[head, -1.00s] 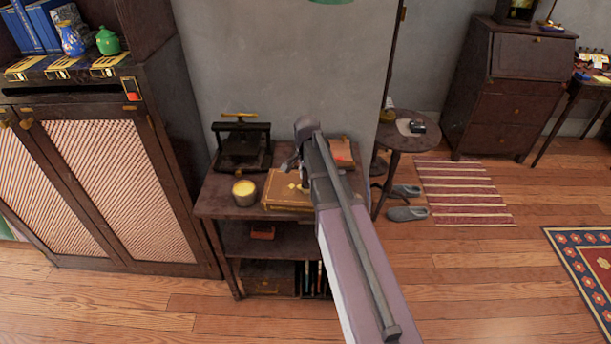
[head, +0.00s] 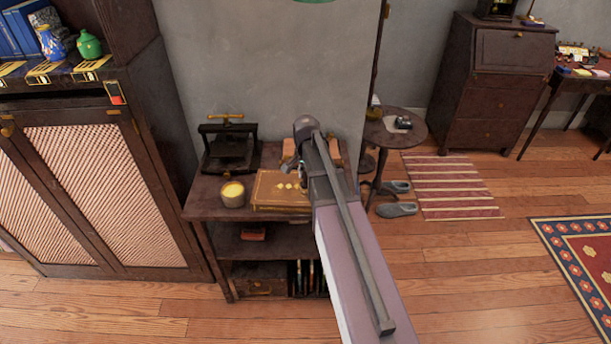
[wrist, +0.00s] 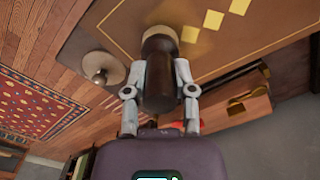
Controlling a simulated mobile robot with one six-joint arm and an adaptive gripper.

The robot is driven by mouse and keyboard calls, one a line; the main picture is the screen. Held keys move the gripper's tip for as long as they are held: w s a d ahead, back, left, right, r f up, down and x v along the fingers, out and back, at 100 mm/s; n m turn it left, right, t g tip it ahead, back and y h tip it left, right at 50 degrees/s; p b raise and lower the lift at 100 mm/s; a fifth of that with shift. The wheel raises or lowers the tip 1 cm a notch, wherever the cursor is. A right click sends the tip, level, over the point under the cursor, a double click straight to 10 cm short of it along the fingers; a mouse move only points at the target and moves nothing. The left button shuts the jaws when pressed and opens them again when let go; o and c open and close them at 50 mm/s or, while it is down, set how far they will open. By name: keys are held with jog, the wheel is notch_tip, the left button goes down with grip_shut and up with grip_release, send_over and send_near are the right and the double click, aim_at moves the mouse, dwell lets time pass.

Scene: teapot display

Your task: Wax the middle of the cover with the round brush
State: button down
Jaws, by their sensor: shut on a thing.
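The cover (head: 268,192) is a brown panel with a gold border line and a row of yellow diamonds, lying on a small dark table. It fills the upper part of the wrist view (wrist: 125,22). My gripper (wrist: 158,80) is shut on the dark, rounded handle of the round brush (wrist: 158,72). The brush's pale end (wrist: 160,34) points at the cover, beside the diamonds; I cannot tell whether it touches. In the head view my arm hides the brush and part of the cover. A pot of yellow wax (head: 233,194) stands left of the cover.
A dark press (head: 230,145) stands behind the pot on the table. A tall cabinet (head: 90,190) is close on the left. A round side table (head: 400,128) and grey slippers (head: 397,209) are to the right. Wooden floor is open at the front right.

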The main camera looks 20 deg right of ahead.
jog(key=shift+w+a, duration=0.1)
dwell(0.3)
jog(key=shift+w+a, duration=0.4)
jog(key=shift+a, duration=0.5)
jog(key=shift+w+a, duration=0.35)
jog(key=shift+a, duration=0.5)
jog(key=shift+a, duration=0.1)
jog(key=shift+w+a, duration=0.4)
jog(key=shift+a, duration=0.5)
jog(key=shift+w+a, duration=0.35)
jog(key=shift+a, duration=0.5)
jog(key=shift+a, duration=0.1)
jog(key=shift+w+a, duration=0.45)
jog(key=shift+a, duration=0.4)
jog(key=shift+w+a, duration=0.4)
jog(key=shift+a, duration=0.45)
jog(key=shift+w, duration=0.1)
